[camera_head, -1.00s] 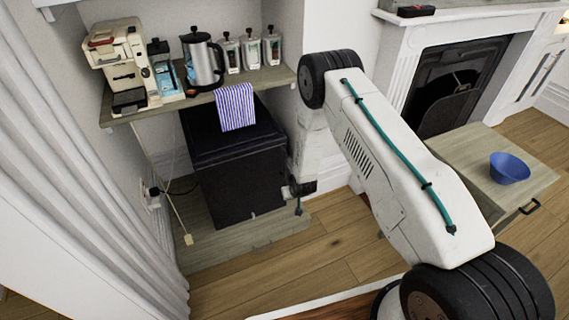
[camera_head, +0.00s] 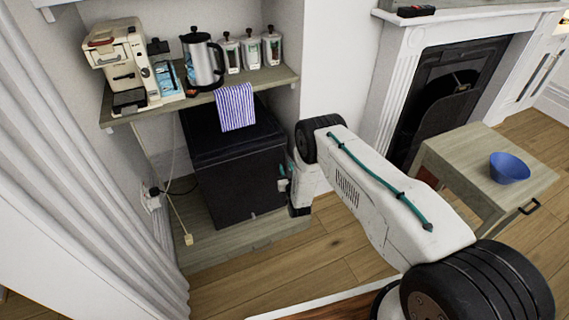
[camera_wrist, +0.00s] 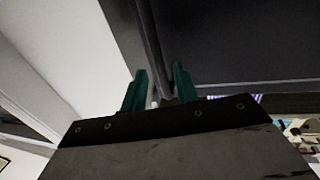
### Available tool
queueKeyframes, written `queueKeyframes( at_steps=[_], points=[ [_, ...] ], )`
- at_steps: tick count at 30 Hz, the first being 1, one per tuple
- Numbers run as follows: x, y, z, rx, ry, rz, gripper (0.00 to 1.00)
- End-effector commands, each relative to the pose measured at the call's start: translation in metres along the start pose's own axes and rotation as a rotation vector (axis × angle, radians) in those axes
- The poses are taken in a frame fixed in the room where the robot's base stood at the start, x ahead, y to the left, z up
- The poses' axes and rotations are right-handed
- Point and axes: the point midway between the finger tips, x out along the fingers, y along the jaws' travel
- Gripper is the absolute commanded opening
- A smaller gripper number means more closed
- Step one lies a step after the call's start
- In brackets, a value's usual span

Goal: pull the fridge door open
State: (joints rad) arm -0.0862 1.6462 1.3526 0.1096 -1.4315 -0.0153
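The fridge (camera_head: 238,185) is a black box on a low wooden base under the shelf; it shows no gap that I can make out at its door. My gripper (camera_head: 284,178) is at the fridge's right side, close to its front edge. In the wrist view its two teal fingers (camera_wrist: 159,72) stand apart, with the dark fridge (camera_wrist: 235,45) filling the upper right. A vertical dark edge of the fridge runs down toward the space between the fingers. Whether the fingers touch it I cannot tell.
A small table (camera_head: 465,172) with a blue bowl (camera_head: 509,168) stands right. Wooden floor (camera_head: 300,270) in front is clear.

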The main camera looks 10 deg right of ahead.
Motion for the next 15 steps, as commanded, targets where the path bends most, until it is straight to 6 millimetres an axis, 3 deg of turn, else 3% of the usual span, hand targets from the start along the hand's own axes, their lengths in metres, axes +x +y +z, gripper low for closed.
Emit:
queueKeyframes(
  at_steps=[6,15],
  points=[
    [0.031,0.0,0.001,0.0,0.0,0.0,0.3],
    [0.041,0.0,0.001,0.0,-0.002,-0.001,0.3]
  ],
)
